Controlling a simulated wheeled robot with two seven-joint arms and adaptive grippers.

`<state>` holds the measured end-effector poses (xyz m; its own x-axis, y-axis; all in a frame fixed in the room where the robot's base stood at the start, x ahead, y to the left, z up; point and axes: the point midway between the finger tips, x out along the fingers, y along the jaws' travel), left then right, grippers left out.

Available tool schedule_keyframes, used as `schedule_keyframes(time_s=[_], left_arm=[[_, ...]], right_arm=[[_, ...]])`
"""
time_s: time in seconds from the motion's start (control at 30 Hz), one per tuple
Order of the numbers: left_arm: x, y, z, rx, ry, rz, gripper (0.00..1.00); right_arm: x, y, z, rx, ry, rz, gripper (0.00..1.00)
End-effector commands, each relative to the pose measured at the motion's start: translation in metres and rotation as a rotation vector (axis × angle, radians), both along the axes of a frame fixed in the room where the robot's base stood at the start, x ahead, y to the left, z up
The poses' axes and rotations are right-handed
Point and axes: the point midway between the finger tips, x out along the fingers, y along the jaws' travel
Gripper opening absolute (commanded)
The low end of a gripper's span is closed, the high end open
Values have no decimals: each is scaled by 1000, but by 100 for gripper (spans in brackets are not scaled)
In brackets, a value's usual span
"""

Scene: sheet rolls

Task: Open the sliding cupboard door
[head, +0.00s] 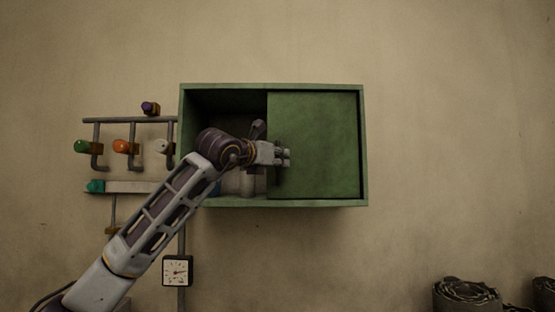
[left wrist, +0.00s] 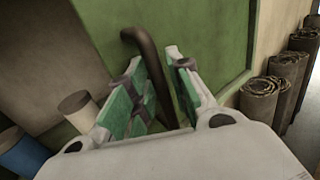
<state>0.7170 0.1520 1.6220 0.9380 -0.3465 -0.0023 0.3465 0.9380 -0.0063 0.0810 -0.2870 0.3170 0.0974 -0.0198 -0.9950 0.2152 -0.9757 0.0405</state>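The green cupboard (head: 364,150) hangs on the wall. Its sliding door (head: 325,145) covers the right part, and the left part is uncovered. The door also shows in the left wrist view (left wrist: 205,30). A dark bar handle (left wrist: 138,42) stands off the door. My left gripper (head: 288,158) is in front of the door's left edge. In the left wrist view its green-padded fingers (left wrist: 162,92) are apart, with the handle running down between or just behind them; contact cannot be told. My right gripper is not in view.
Inside the cupboard are a blue container (left wrist: 25,155) and a pale one with a brown top (left wrist: 78,112). Left of the cupboard are pipes with coloured knobs (head: 120,146) and a square gauge (head: 177,271). Dark rolls (head: 466,296) stand at lower right. The wall right of the cupboard is clear.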

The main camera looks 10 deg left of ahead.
Motion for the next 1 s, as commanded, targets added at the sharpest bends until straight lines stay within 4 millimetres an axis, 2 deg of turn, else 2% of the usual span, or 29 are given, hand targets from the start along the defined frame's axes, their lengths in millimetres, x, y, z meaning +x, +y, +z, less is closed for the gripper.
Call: schedule_keyframes(time_s=[0.47,0.67,1.0], left_arm=[[-6,3,1,-1,-2,1,21],[-20,8,1,0,-2,1,21],[-55,21,1,0,-2,1,21]], right_arm=[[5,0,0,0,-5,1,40],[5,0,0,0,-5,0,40],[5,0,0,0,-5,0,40]])
